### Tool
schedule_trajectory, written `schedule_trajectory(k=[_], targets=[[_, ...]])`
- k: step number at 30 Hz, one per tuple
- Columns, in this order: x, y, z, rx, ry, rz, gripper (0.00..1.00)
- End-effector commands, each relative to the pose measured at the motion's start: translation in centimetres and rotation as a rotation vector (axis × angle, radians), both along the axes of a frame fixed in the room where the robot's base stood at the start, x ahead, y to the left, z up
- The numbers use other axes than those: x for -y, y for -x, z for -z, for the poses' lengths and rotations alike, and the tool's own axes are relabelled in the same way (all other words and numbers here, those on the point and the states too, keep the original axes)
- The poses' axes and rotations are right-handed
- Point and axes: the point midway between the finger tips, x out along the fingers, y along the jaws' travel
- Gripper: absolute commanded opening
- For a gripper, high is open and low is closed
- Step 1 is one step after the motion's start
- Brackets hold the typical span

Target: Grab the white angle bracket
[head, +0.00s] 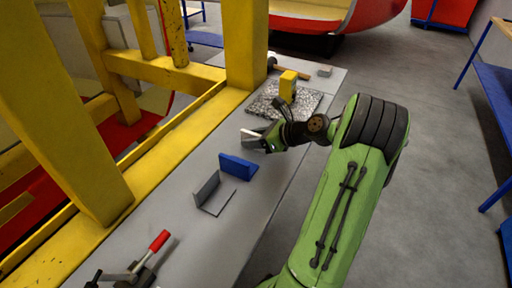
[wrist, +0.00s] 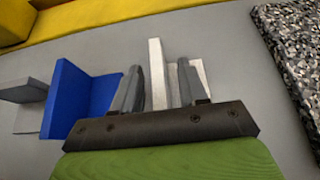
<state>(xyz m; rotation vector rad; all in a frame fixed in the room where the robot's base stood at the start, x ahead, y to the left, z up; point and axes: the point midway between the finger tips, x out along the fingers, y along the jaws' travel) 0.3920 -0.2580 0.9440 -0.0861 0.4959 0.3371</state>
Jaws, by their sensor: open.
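The white angle bracket (wrist: 155,72) stands on the grey bench top in the wrist view, with its upright plate between my two fingers. Its other plate reaches right, partly behind the right finger. My gripper (wrist: 160,65) is open, one finger on each side of the upright plate, with a gap visible at least on the left side. The gripper base hides the bracket's near part. In the head view my gripper (head: 261,138) is over the bench, and a small white piece of the bracket (head: 249,134) shows at its tip.
A blue angle bracket (head: 237,167) and a grey one (head: 213,196) stand close by on the bench. A speckled slab (head: 265,107) with a yellow block (head: 288,86) lies beyond my gripper. A red-handled clamp (head: 158,241) is at the near end. Yellow frame posts (head: 65,120) rise on the left.

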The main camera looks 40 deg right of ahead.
Motion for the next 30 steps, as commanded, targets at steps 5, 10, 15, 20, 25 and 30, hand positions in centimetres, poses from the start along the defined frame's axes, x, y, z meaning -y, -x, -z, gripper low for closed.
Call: schedule_trajectory(k=[5,10,15,20,25,30], targets=[[0.0,-0.1,-0.1,0.000,0.000,0.002,0.43],[0.0,-0.1,-0.1,0.000,0.000,0.002,0.21],[0.0,-0.1,-0.1,-0.001,0.000,0.002,0.00],[0.0,-0.1,-0.1,0.000,0.001,0.002,0.00],[0.0,-0.1,-0.5,0.001,0.002,0.001,0.00],[0.1,-0.1,-4.5,0.003,0.005,0.002,0.00]])
